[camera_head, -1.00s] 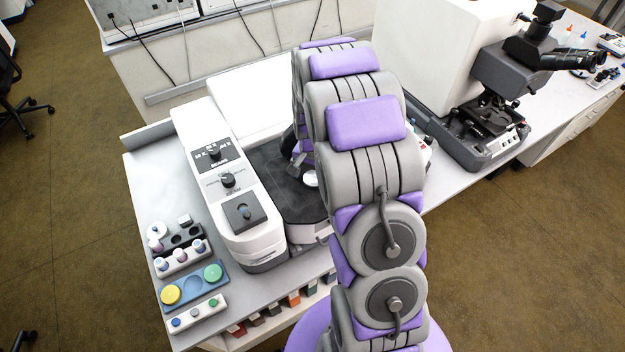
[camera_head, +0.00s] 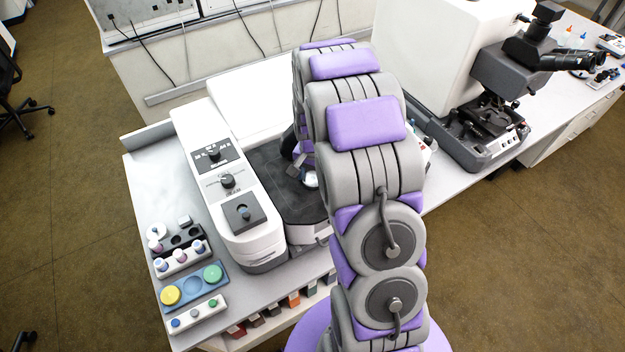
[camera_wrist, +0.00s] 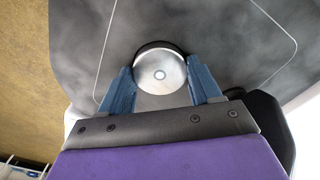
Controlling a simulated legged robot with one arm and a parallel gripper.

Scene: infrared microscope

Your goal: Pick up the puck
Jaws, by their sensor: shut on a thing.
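In the head view only a small bright part of the puck (camera_head: 310,180) shows beside my arm, over the dark plate (camera_head: 262,168) of the white instrument. Most of my gripper is hidden behind my arm there. I cannot tell whether the puck touches the plate.
The white control unit (camera_head: 222,178) with knobs stands left of the dark plate. A blue tray (camera_head: 194,288) with yellow and green discs lies at the front left, by racks of small vials. A microscope (camera_head: 480,110) stands at the right.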

